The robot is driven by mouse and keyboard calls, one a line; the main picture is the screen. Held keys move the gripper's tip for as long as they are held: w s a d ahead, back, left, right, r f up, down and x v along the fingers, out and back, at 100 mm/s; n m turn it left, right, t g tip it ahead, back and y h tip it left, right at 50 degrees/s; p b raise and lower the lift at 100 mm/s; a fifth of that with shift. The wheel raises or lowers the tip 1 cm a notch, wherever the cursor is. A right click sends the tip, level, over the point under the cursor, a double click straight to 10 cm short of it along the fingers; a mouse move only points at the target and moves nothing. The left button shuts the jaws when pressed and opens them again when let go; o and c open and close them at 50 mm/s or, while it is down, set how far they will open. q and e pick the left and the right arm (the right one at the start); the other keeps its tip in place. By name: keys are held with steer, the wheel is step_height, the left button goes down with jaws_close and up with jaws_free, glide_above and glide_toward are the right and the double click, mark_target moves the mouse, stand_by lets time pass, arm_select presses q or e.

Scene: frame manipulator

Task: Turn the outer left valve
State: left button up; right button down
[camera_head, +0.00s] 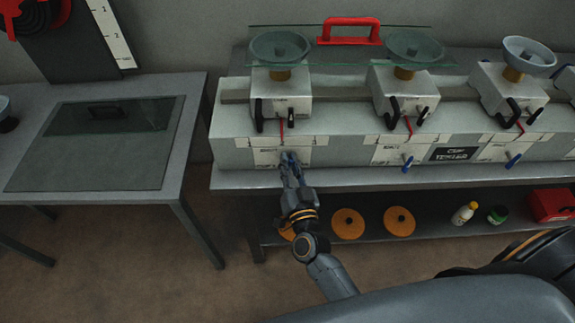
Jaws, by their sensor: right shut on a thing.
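A long grey bench unit (235,150) has a row of white front panels, each with a small valve. The outer left valve is on the leftmost panel (265,157), mostly hidden behind my right gripper. My right gripper (290,160) is at that panel, shut on the valve handle; only a little blue shows around its fingertips. The middle valve's blue handle (408,164) and the right valve's blue handle (514,160) are visible and free. My left gripper is not in view.
Orange discs (348,223), a bottle (464,213) and a red box (552,205) sit on the lower shelf. A grey table (190,110) stands left; floor between is clear.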

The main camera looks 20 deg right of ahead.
steer(key=m, duration=0.1)
steer(key=m+b, duration=0.2)
steer(key=m, duration=0.1)
steer(key=shift+s+d+f+h, duration=0.1)
steer(key=shift+d+f+h, duration=0.2)
steer(key=shift+f+h, duration=0.1)
steer(key=m, duration=0.1)
steer(key=m+b, duration=0.1)
steer(key=m+h+b, duration=0.1)
steer(key=m, duration=0.1)
steer(key=shift+s+d+f+t, duration=0.1)
steer(key=shift+d+f+t, duration=0.1)
steer(key=shift+f+t, duration=0.1)
steer(key=m+h+b, duration=0.1)
steer(key=m+b, duration=0.1)
steer(key=m, duration=0.2)
steer(key=shift+d+f+b, duration=0.1)
steer(key=shift+f+b, duration=0.1)
steer(key=shift+b, duration=0.1)
steer(key=shift+f+m+h+b, duration=0.15)
steer(key=shift+m+h+b, duration=0.55)
steer(key=shift+m, duration=1.2)
steer(key=c, duration=1.3)
jaws_free()
steer(key=shift+c, duration=0.2)
